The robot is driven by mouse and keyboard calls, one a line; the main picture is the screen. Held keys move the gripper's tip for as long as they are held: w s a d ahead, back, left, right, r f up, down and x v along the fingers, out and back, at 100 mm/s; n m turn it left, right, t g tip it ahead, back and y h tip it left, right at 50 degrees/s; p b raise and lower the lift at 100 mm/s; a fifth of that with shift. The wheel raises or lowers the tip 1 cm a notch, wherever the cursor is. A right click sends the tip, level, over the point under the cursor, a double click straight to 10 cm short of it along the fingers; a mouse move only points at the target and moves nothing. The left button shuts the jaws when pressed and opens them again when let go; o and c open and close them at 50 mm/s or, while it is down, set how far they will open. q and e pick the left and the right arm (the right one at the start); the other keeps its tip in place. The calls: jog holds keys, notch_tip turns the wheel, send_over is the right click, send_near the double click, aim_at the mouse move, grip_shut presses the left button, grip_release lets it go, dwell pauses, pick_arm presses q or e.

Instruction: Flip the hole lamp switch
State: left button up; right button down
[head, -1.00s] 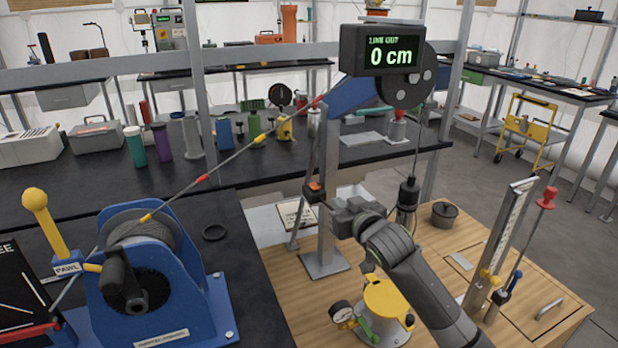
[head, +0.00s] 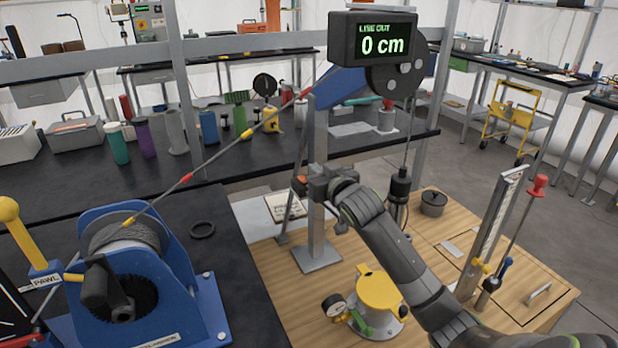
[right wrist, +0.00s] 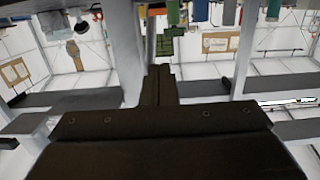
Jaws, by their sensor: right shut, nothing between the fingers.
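A small dark box with an orange part (head: 300,184), which may be the hole lamp switch, is on the grey metal post (head: 318,235) in the head view. My right gripper (head: 314,184) is shut and empty, just right of the orange part and in front of the post. I cannot tell whether it touches the box. In the right wrist view the closed fingers (right wrist: 158,86) point ahead, and no switch can be made out there. The gripper partly hides the box, so the lever's position is unclear. My left gripper is out of view.
A display (head: 372,45) reading "0 cm" tops the post. A blue winch (head: 135,290) stands left on the black bench, its cable running up to the post. A yellow-topped fitting (head: 378,290), a dark hanging cylinder (head: 398,190) and a ruler stand (head: 490,235) surround my right arm.

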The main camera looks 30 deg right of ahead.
send_over(303, 179)
jog(key=s, duration=0.1)
jog(key=shift+s+d+f, duration=0.1)
jog(key=shift+s+f, duration=0.1)
jog(key=shift+f, duration=0.1)
jog(key=shift+s+f+p, duration=0.2)
jog(key=shift+s+f, duration=0.1)
jog(key=shift+f, duration=0.35)
jog(key=shift+s+f+p, duration=0.15)
jog(key=shift+s+f, duration=0.1)
jog(key=shift+f, duration=0.35)
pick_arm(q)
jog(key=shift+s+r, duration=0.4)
pick_arm(e)
jog(key=shift+s+f, duration=0.4)
jog(key=shift+f, duration=0.25)
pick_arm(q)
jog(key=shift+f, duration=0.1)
